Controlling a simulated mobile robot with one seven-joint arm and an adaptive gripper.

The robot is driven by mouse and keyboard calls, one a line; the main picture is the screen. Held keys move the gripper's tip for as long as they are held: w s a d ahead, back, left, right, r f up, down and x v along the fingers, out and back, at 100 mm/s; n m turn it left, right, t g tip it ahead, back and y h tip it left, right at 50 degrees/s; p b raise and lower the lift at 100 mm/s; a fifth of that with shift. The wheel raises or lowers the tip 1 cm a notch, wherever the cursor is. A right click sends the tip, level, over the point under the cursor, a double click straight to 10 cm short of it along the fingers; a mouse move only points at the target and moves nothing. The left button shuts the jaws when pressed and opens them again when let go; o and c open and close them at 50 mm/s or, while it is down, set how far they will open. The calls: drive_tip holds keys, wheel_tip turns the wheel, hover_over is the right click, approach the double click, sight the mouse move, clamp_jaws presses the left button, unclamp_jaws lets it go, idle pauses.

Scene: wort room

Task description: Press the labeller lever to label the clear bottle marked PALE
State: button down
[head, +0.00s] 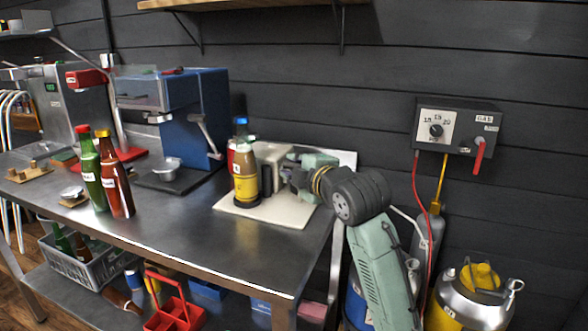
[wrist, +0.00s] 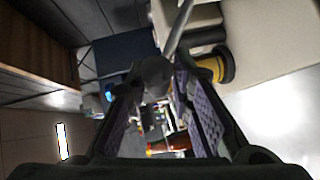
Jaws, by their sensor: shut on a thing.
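The labeller (head: 270,155) is a cream box on a white board (head: 265,214) at the counter's right end. A clear bottle (head: 244,183) with amber contents and a blue cap stands upright in front of it. It has a small pale label, whose word I cannot read. My gripper (head: 287,171) is at the labeller's right side, just right of the bottle. In the wrist view my gripper (wrist: 155,78) is shut on the round grey knob of the lever (wrist: 179,28). The yellow-ringed base of a bottle (wrist: 218,65) shows beside the right finger.
A green bottle (head: 92,178) and a red-brown bottle (head: 117,186) stand at the counter's front edge. A blue machine (head: 205,115) is behind. A control box (head: 457,127) hangs on the wall at right. A red carrier (head: 175,313) and grey crate (head: 85,262) are below.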

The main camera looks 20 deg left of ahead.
drive_tip(key=shift+w+d+r, duration=0.15)
drive_tip(key=shift+d+r, duration=0.1)
drive_tip(key=shift+r, duration=0.2)
drive_tip(key=c, duration=1.8)
unclamp_jaws()
drive_tip(key=o, duration=0.3)
drive_tip(key=shift+f, duration=0.15)
drive_tip(key=v, duration=1.2)
drive_tip(key=shift+a+f, duration=0.1)
